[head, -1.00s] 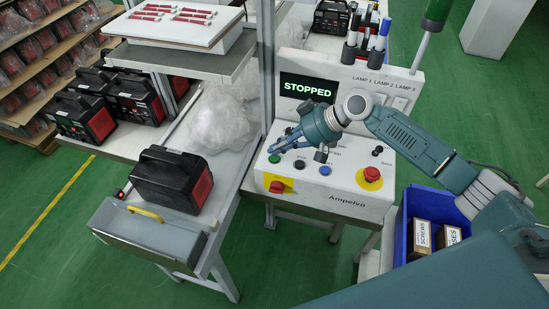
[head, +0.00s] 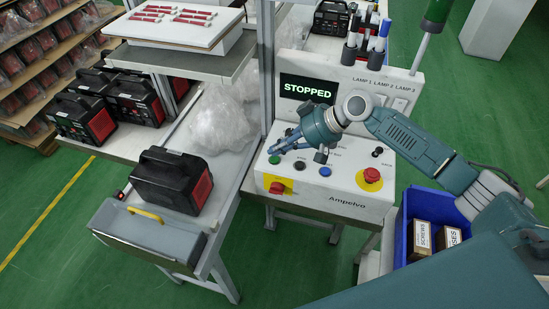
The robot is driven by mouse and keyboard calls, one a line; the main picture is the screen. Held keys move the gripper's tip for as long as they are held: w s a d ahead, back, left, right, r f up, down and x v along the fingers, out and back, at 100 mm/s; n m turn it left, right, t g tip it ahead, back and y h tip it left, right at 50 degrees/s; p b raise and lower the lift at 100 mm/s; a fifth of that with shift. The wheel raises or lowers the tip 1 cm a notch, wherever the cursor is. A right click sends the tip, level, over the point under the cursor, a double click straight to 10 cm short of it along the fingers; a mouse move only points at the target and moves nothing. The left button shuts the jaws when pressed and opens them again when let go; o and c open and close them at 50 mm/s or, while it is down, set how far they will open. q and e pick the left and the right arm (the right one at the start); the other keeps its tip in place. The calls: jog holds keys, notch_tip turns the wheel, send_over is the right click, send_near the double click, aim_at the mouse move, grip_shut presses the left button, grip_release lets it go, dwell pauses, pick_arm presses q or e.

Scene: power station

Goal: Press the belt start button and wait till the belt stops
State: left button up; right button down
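The control panel (head: 345,201) marked Ampelvo stands in the middle of the head view. Its screen (head: 307,88) reads STOPPED. A green button (head: 274,160), a black button (head: 300,165) and a blue button (head: 325,171) sit in a row on its sloped top. My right gripper (head: 271,149) reaches over the panel from the right, its fingertips together just above the green button in the picture. I cannot tell whether they touch it. The gripper looks empty. A black and red device (head: 170,180) rests on the belt table at left. My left gripper is not in view.
A red emergency knob (head: 371,176) and a red switch (head: 277,187) sit on the panel. Markers stand above the screen. A blue bin (head: 405,225) with boxes is at right. A metal post (head: 266,60) rises beside the panel. Several more devices stand at far left.

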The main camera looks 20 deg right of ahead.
jog(key=shift+f, duration=0.1)
jog(key=shift+f, duration=0.3)
